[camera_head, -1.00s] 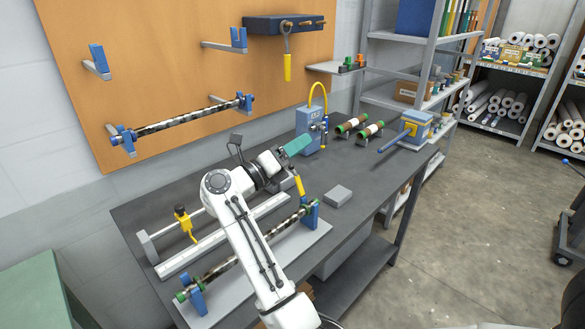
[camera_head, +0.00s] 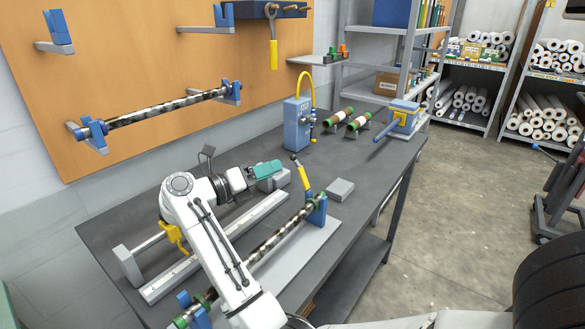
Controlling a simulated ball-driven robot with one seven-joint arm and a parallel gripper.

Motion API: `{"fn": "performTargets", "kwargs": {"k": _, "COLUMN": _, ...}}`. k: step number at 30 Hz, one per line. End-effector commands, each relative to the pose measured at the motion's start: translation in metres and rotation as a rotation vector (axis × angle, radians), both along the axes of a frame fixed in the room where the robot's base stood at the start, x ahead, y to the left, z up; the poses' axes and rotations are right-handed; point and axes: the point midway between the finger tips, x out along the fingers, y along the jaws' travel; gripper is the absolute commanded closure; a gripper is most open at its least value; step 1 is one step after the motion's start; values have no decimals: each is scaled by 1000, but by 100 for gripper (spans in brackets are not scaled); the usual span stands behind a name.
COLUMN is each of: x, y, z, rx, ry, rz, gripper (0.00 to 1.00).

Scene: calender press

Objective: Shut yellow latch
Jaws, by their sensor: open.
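The yellow latch (camera_head: 304,178) is a short lever with a black tip. It stands raised and leaning at the blue bearing stand (camera_head: 316,211) at the far end of the dark patterned roller (camera_head: 272,242). My gripper (camera_head: 268,170), with teal fingers, is just left of the latch's top, apart from it in the picture. It is open, and I see nothing held in it. My white arm hides part of the roller's near half. The near blue stand (camera_head: 199,318) is partly cut off by the frame's bottom edge.
A grey block (camera_head: 341,189) lies right of the latch. A blue box with a yellow hose (camera_head: 297,124) stands behind it. A rail with a yellow clamp (camera_head: 174,238) is to the left. The bench top (camera_head: 345,158) is clear between the grey block and the blue box.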

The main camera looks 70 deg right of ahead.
Motion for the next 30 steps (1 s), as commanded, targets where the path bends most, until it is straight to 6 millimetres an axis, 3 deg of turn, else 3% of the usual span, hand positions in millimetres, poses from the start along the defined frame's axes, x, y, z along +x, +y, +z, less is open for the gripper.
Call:
{"fn": "performTargets", "kwargs": {"k": 7, "x": -8, "y": -13, "z": -3, "rx": 0, "ry": 0, "rz": -4, "gripper": 57}}
{"fn": "performTargets", "kwargs": {"k": 21, "x": -46, "y": -81, "z": -3, "rx": -1, "ry": 0, "rz": -2, "gripper": 57}}
{"fn": "performTargets", "kwargs": {"k": 30, "x": -53, "y": -94, "z": -4, "rx": 0, "ry": 0, "rz": 0, "gripper": 57}}
